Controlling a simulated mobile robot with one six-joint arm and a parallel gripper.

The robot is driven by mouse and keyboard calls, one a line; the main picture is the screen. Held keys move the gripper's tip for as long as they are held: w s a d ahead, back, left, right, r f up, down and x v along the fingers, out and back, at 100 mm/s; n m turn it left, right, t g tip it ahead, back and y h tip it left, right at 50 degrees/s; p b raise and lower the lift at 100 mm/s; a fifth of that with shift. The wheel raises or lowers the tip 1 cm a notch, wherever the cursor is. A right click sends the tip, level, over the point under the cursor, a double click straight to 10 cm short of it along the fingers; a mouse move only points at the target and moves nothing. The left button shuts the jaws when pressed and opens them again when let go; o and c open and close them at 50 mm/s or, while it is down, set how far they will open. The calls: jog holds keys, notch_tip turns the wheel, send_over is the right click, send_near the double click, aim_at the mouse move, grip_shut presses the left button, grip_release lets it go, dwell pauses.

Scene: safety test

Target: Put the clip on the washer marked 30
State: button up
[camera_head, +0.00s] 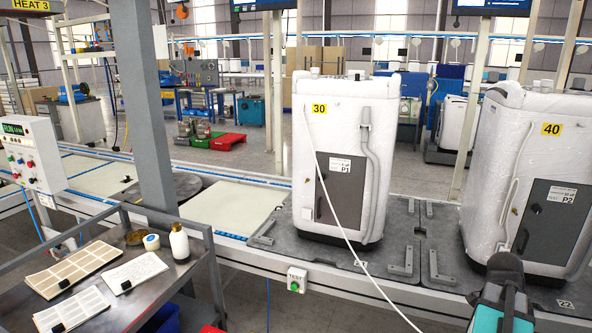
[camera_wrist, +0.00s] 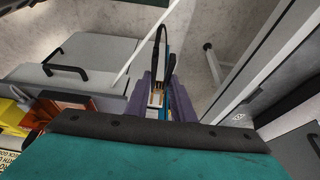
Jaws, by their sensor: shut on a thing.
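The washer marked 30 (camera_head: 342,190) is a white, wrapped cabinet standing upright on the line in the middle of the head view. It has a yellow 30 label, a dark panel marked P1 and a grey hose on its right. My gripper is low at the right edge of the head view, in front of the washer marked 40 and apart from washer 30. In the wrist view my gripper (camera_wrist: 160,98) has purple fingers shut on a small, narrow thing with a dark upper end, seemingly the clip (camera_wrist: 157,94). Its far end is hard to make out.
The washer marked 40 (camera_head: 535,175) stands close behind my arm. A thin white cable (camera_head: 345,228) slants from washer 30 down to the front. A cart (camera_head: 205,262) with sheets and bottles is at the left. The wrist view shows a grey box (camera_wrist: 92,62) with black handles.

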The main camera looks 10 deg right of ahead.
notch_tip(320, 180, up, 11)
jog(key=p, duration=0.4)
jog(key=shift+r, duration=0.15)
